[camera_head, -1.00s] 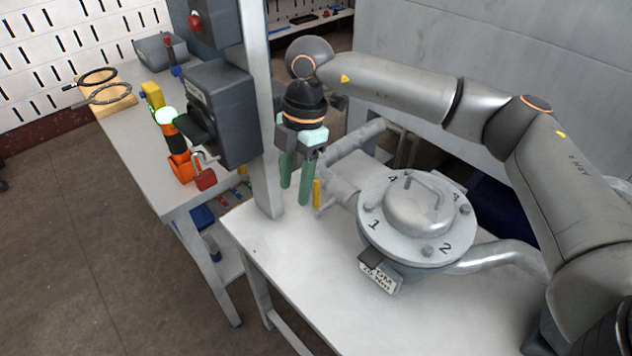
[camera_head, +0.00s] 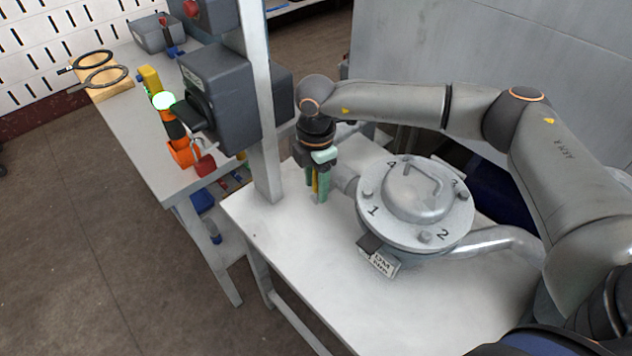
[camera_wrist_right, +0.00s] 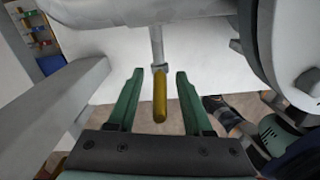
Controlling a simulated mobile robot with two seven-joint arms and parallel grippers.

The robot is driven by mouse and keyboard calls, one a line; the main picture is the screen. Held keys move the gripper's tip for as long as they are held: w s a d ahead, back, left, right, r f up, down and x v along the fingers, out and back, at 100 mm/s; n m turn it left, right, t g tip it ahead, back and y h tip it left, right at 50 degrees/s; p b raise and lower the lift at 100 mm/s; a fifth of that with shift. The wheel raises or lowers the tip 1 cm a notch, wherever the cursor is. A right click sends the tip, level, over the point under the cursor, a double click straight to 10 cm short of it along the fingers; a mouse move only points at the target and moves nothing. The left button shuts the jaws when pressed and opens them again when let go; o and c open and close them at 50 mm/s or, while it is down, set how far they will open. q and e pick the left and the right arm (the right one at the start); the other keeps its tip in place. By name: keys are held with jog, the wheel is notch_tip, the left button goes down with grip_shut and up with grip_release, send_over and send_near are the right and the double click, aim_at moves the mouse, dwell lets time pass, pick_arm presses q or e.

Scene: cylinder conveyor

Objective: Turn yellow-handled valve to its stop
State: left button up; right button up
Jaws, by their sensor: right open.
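The yellow valve handle (camera_wrist_right: 160,97) is a short yellow grip on a grey stem below the pipe. In the right wrist view it lies between the two green fingers of my right gripper (camera_wrist_right: 155,98), with a gap on both sides. In the head view the handle (camera_head: 315,183) is mostly hidden behind the fingers of my right gripper (camera_head: 318,190), which point down beside the pipe at the left of the flanged vessel (camera_head: 415,235). My right gripper is open around the handle. My left gripper is not in view.
The vessel stands on a white table (camera_head: 300,250), whose front left is clear. A grey post (camera_head: 262,120) and dark grey box (camera_head: 235,95) stand close left of the gripper. A side bench (camera_head: 130,110) holds orange and yellow tools.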

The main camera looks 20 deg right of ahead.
jog(key=shift+f, duration=0.35)
grip_shut()
dwell(1.2)
